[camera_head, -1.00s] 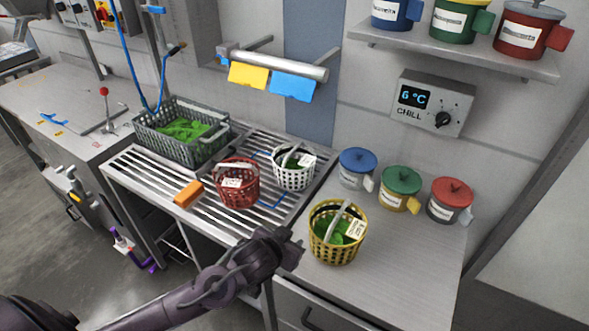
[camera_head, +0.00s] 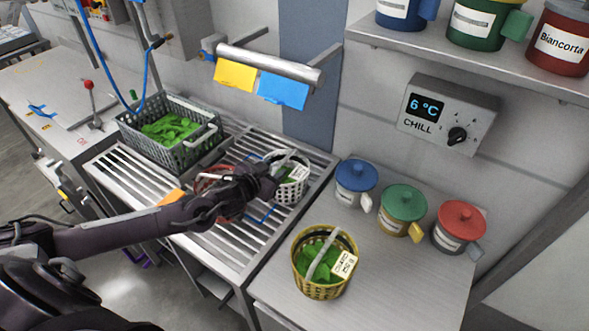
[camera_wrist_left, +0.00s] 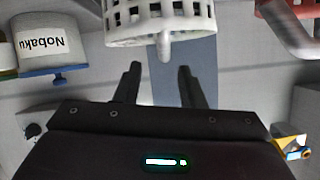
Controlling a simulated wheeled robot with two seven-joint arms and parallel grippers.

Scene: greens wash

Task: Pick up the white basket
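The white basket (camera_head: 291,191) stands on the slatted rack, with green leaves inside. My left gripper (camera_head: 276,174) is in front of it and hides its left side and part of its handle. In the left wrist view the basket (camera_wrist_left: 180,28) is at the top, beyond the fingertips. There my left gripper (camera_wrist_left: 158,74) is open, with two dark fingers apart and nothing between them. I cannot tell whether a finger touches the basket. My right gripper is not in view.
A red basket (camera_head: 203,184) is left of the white one, mostly hidden by my arm. A grey crate of leaves (camera_head: 190,155) stands at the back left. A yellow basket (camera_head: 322,292) and lidded pots (camera_head: 402,211) stand on the right counter. A rail with cards (camera_head: 285,67) hangs above.

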